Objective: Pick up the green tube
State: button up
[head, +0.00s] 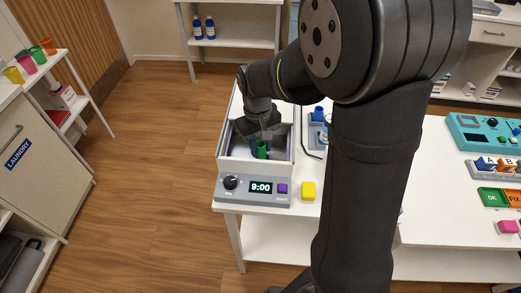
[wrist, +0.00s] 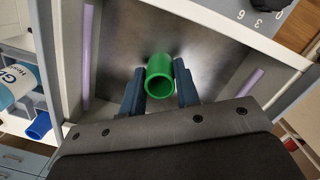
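The green tube (head: 262,150) is in the open box of a grey device with a 9:00 display (head: 261,187). In the wrist view the tube (wrist: 159,75) shows its round open end towards the camera, above the box's grey metal floor (wrist: 200,30). My gripper (wrist: 160,82) reaches down into the box, with one dark blue finger on each side of the tube. The fingers lie very close to its sides, and I cannot tell whether they touch it. In the head view my gripper (head: 259,142) is partly hidden by its own wrist and the box walls.
Box walls surround my gripper, with purple strips (wrist: 87,55) inside. A yellow block (head: 308,191) stands right of the device. A blue-capped item (head: 318,114) sits close to the box's right side. A teal panel (head: 482,135) and lettered blocks are farther right.

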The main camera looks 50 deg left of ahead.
jog(key=c, duration=0.3)
